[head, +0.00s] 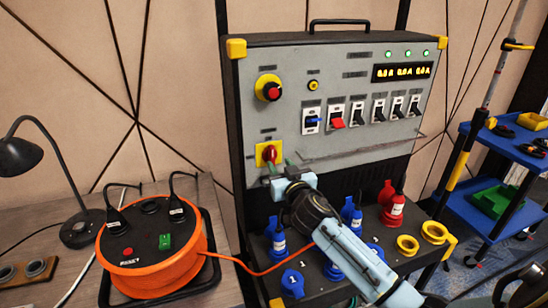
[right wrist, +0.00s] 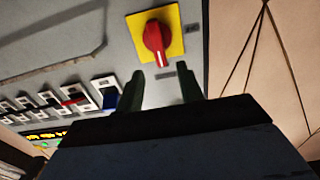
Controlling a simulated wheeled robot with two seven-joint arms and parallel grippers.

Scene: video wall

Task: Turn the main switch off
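The main switch, a red rotary knob on a square yellow plate (head: 257,155), sits low on the left of the grey panel. In the right wrist view the knob (right wrist: 155,42) shows with its handle roughly upright and a white mark at its lower end. My right gripper (head: 283,170) is just below the knob in the head view, its fingers pointing at the panel. In the right wrist view my right gripper (right wrist: 159,88) has its two dark fingers apart with nothing between them, short of the knob. My left gripper is not in view.
A red button on a yellow base (head: 269,88) is above the switch. A row of rocker switches (head: 357,112), green lights and a lit display (head: 403,72) are to its right. Blue and red plugs stand below. An orange cable reel (head: 152,248) is at left.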

